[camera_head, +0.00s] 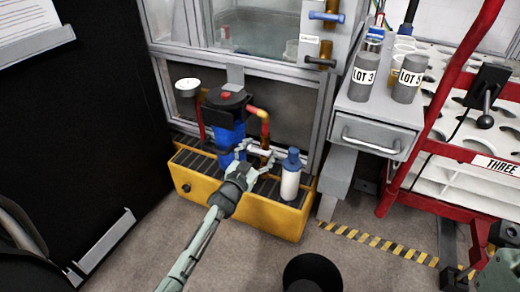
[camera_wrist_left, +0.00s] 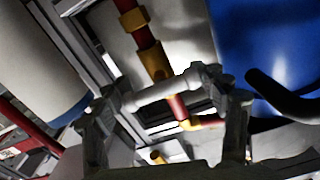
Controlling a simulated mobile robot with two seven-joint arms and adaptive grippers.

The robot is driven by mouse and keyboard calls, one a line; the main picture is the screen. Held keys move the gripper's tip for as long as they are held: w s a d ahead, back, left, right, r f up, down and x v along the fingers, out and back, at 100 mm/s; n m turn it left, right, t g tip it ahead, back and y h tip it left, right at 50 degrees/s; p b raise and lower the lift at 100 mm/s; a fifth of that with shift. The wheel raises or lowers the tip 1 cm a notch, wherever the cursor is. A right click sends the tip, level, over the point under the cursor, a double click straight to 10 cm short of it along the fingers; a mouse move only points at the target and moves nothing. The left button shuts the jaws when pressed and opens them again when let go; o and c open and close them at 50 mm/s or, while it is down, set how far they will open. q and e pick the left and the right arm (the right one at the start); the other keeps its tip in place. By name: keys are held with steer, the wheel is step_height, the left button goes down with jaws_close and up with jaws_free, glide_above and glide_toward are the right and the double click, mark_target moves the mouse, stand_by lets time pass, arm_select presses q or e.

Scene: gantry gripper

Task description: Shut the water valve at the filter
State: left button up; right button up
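The filter (camera_head: 226,132) is a blue housing with a black top and red button, standing on a yellow base at the cabinet. A red and brass pipe (camera_head: 263,118) runs down its right side and also shows in the left wrist view (camera_wrist_left: 150,50). My left gripper (camera_head: 256,158) is at the filter's lower right, by this pipe. Its fingers (camera_wrist_left: 165,88) are wide apart. A pale grey bar (camera_wrist_left: 160,90), perhaps the valve handle, spans between the fingertips in front of the pipe; firm contact cannot be told. Only part of my right arm shows at the lower right.
A white bottle with a blue cap (camera_head: 290,178) stands close right of my left gripper. The yellow base (camera_head: 255,214) has a raised rim. A grey drawer unit (camera_head: 375,135) and a red-framed rack (camera_head: 440,95) stand to the right. The floor in front is mostly clear.

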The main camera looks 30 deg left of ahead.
arm_select(q)
steer(key=shift+o, duration=1)
steer(key=shift+s, duration=0.1)
steer(key=s, duration=1.1)
steer(key=shift+s+d, duration=0.35)
steer(key=shift+s, duration=0.05)
